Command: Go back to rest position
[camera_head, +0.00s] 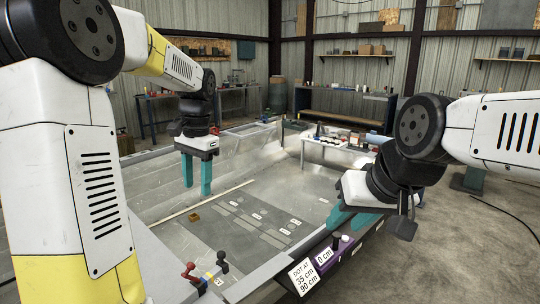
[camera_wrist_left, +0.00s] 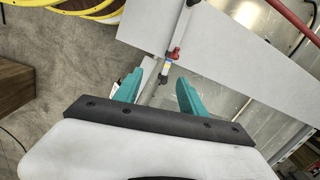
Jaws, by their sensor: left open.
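My left gripper (camera_head: 197,184) hangs with its teal fingers pointing down over the bare metal hull (camera_head: 232,207). Its fingers are apart with nothing held between them. In the left wrist view the same open gripper (camera_wrist_left: 159,94) shows a grey rod with a red fitting (camera_wrist_left: 173,53) beyond its fingers. My right gripper (camera_head: 356,219) is tilted low over the hull's near right edge, close to the labels. Its teal fingers are partly hidden by the wrist, so its opening and contents are unclear.
Red-handled (camera_head: 188,271) and black-handled (camera_head: 222,261) fittings stand on the near hull edge. A small brass-coloured block (camera_head: 194,217) lies on the hull floor near flat labelled strips. A white table (camera_head: 335,154) with small items stands behind. Printed labels (camera_head: 303,277) sit on the front edge.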

